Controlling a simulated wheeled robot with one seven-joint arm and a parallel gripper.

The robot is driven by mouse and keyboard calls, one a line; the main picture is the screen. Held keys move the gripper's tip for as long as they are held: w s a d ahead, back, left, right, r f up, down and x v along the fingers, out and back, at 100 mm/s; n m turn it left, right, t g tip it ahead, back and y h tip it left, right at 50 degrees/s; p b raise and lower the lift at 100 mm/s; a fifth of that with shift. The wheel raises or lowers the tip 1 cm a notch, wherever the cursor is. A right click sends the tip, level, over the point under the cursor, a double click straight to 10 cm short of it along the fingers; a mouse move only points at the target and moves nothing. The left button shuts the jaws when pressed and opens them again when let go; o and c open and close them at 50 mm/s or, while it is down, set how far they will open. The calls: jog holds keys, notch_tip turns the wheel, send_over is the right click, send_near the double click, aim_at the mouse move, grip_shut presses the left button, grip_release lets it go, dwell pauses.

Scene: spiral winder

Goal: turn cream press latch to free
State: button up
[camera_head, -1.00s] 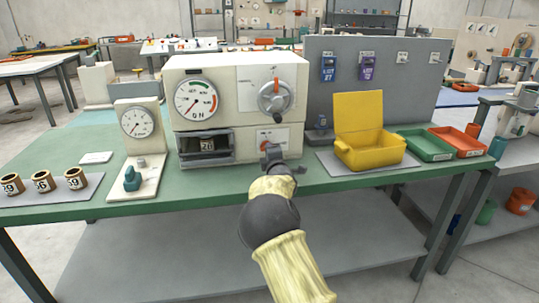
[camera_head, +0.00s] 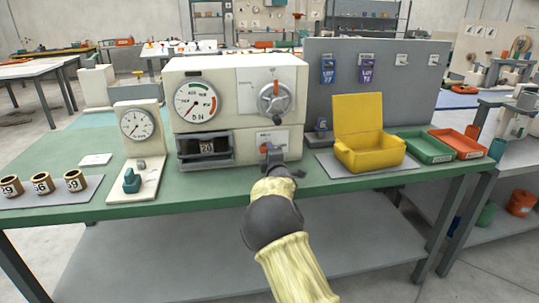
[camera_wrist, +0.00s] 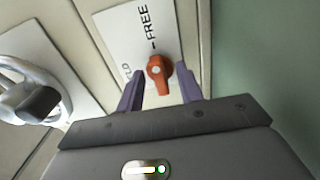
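The cream press (camera_head: 240,110) stands on the green bench, with a dial and an orange-handled wheel on its front. Its latch (camera_wrist: 158,72) is a small orange-red knob on a white plate, seen in the wrist view. The word FREE shows beside it, and a second label is partly cut off by my finger. The knob's arm points down the wrist picture, toward my gripper's palm. My gripper (camera_wrist: 160,88) is open, with one purple finger on each side of the knob and gaps visible. In the head view my gripper (camera_head: 270,152) is at the press's lower right front and covers much of the latch.
The press's dark drawer opening (camera_head: 205,147) is left of my gripper. The yellow box (camera_head: 370,152) stands open to the right, before the green tray (camera_head: 425,147) and orange tray (camera_head: 458,142). A small gauge stand (camera_head: 137,150) and several numbered rings are at left.

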jog(key=shift+s, duration=0.1)
jog(key=v, duration=1.7)
jog(key=shift+s+d, duration=0.1)
